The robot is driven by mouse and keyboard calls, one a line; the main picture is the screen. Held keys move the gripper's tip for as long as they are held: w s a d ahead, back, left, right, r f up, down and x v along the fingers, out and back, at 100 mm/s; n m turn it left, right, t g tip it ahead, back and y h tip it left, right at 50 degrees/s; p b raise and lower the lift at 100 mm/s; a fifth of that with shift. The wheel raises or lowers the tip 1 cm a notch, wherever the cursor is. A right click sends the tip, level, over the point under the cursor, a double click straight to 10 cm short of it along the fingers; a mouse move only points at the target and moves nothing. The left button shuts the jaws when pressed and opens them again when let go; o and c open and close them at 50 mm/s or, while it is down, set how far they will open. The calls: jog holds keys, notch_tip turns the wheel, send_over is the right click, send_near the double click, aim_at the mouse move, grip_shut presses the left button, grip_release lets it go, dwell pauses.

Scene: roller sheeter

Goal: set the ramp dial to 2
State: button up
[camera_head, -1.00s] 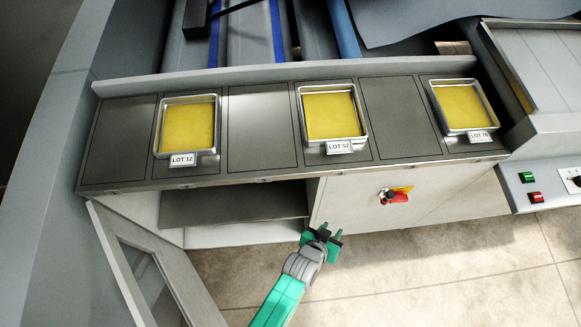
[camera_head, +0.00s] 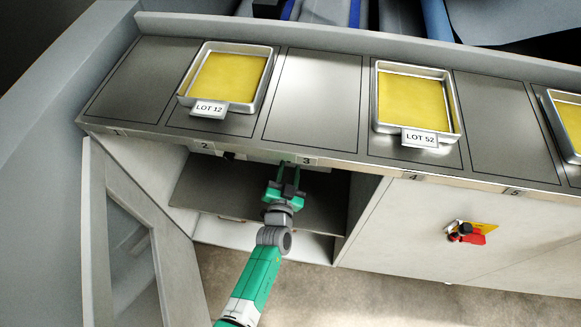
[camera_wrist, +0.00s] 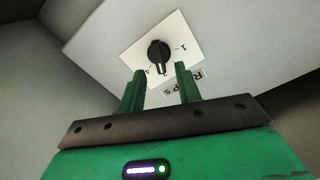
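The ramp dial (camera_wrist: 159,52) shows in the wrist view as a black knob on a white plate (camera_wrist: 178,28) fixed to a pale surface. A "1" is readable at its right; other marks are small or partly covered, and I cannot read the setting surely. A partly hidden label (camera_wrist: 196,76) lies below the plate. My gripper (camera_wrist: 159,72) is open, its green fingers apart and empty, with the knob ahead between them, apparently untouched. In the head view my gripper (camera_head: 289,166) is at the open cabinet under the counter's front edge; the dial is not clearly visible there.
The counter (camera_head: 312,95) above holds yellow-filled trays, LOT 12 (camera_head: 192,98) and LOT 52 (camera_head: 378,120). The cabinet door (camera_head: 98,225) stands open at left. A red-and-yellow switch (camera_head: 468,235) is on the front panel at right. A shelf (camera_head: 190,190) lies inside the cabinet.

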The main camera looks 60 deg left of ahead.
jog(key=b+x, duration=0.1)
jog(key=x, duration=0.2)
grip_shut()
jog(key=shift+n, duration=0.4)
jog(key=shift+s+a+n+b, duration=0.1)
jog(key=shift+n+b, duration=0.6)
jog(key=shift+n, duration=1.3)
jog(key=shift+s+n+b, duration=0.1)
jog(key=shift+n+b, duration=0.55)
jog(key=shift+n, duration=1.35)
